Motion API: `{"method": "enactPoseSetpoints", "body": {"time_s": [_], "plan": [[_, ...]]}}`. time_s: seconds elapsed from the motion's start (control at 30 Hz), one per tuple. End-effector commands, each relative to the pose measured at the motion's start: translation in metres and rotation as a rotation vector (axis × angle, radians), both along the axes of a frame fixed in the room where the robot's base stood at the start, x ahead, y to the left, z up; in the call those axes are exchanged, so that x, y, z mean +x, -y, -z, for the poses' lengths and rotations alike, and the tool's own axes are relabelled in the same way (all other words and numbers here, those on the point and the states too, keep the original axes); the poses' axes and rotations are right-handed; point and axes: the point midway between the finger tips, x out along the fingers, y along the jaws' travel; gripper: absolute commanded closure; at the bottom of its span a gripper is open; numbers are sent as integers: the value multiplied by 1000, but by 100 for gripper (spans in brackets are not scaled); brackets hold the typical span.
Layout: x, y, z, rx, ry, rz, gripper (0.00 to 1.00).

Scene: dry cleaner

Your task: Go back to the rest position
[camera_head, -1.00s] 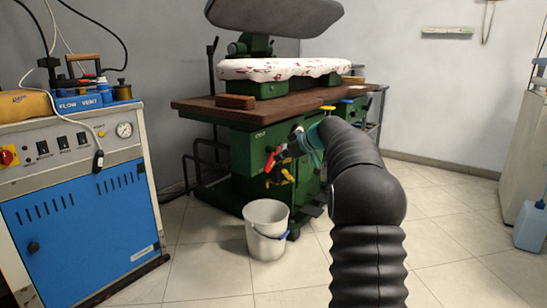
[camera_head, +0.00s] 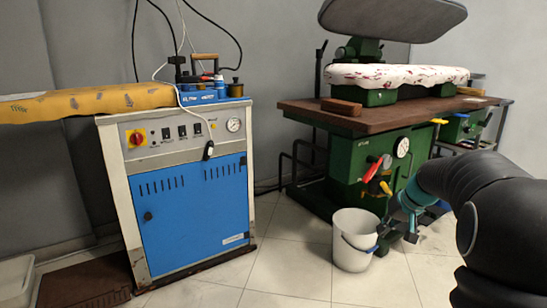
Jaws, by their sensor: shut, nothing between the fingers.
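My gripper (camera_head: 397,234) hangs at the end of my dark, ribbed arm, which comes in from the right edge with a teal wrist section. It is shut and empty, pointing down. In the picture it is at the right side of a white bucket (camera_head: 352,256) and in front of the green press base. I cannot tell whether it touches either. The fingers are small and dark, partly lost against the press.
A green ironing press (camera_head: 345,170) with a brown table and red and yellow valve handles stands behind the bucket. A blue-and-white steam cabinet (camera_head: 195,212) stands left of centre. A yellow ironing board (camera_head: 75,103) juts in at left. Tiled floor in front is clear.

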Motion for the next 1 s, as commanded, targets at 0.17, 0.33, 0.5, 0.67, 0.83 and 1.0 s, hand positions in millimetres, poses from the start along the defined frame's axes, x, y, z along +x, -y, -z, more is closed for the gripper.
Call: {"method": "enactPoseSetpoints", "body": {"time_s": [0.17, 0.33, 0.5, 0.67, 0.83, 1.0], "plan": [[-75, -36, -17, -40, -96, 68, 100], [-141, -63, -28, -93, -147, 104, 100], [-202, -85, -38, -153, -163, 111, 100], [-255, -102, -47, -212, -150, 85, 100], [-303, -117, -57, -273, -107, 21, 100], [-333, -132, -74, -298, -32, -32, 100]]}}
